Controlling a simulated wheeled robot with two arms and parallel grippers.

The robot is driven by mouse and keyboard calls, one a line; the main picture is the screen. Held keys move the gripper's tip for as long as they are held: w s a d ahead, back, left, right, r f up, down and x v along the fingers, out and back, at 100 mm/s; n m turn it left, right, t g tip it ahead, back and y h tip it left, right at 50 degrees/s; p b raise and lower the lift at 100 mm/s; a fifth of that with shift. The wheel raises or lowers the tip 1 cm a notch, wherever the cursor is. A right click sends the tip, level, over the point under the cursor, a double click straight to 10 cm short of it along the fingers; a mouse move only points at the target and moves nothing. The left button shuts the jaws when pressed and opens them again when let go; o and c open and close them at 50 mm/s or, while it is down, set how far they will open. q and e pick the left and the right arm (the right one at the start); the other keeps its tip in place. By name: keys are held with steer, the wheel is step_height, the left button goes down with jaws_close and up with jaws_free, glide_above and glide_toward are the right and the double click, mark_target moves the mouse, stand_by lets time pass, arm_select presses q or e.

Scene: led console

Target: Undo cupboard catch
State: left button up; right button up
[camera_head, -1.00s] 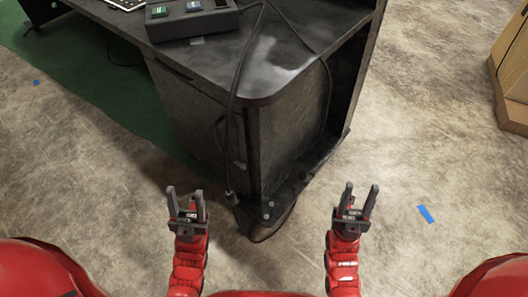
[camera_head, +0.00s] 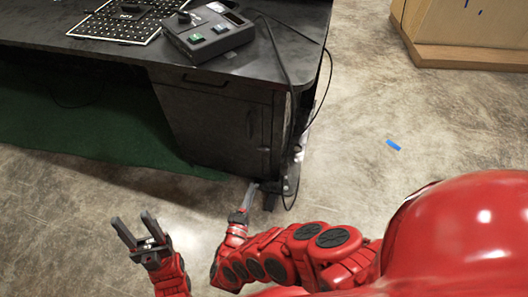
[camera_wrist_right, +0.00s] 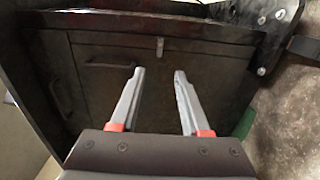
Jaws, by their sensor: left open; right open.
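The dark cupboard (camera_head: 215,128) is built in under the desk, and its front looks closed. In the right wrist view a small pale metal catch (camera_wrist_right: 160,47) sits at the edge of the cupboard front. A dark bar handle (camera_wrist_right: 110,65) is to its left. My right gripper (camera_head: 249,190) is open and empty, low near the cupboard's right front corner. In the right wrist view its open fingertips (camera_wrist_right: 157,73) point at the front, with the catch just beyond and between them; contact is not visible. My left gripper (camera_head: 133,228) is open and empty over the floor, left of my right arm.
A grey control box (camera_head: 208,34) and a perforated board (camera_head: 128,18) lie on the desktop (camera_head: 270,55). A black cable (camera_head: 276,50) hangs down the desk's right side. A wooden cabinet (camera_head: 465,30) stands at the back right.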

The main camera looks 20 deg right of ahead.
mark_target(263, 149)
steer(key=b+x, duration=0.3)
steer(key=x, duration=1.4)
steer(key=shift+d, duration=0.1)
jaws_close()
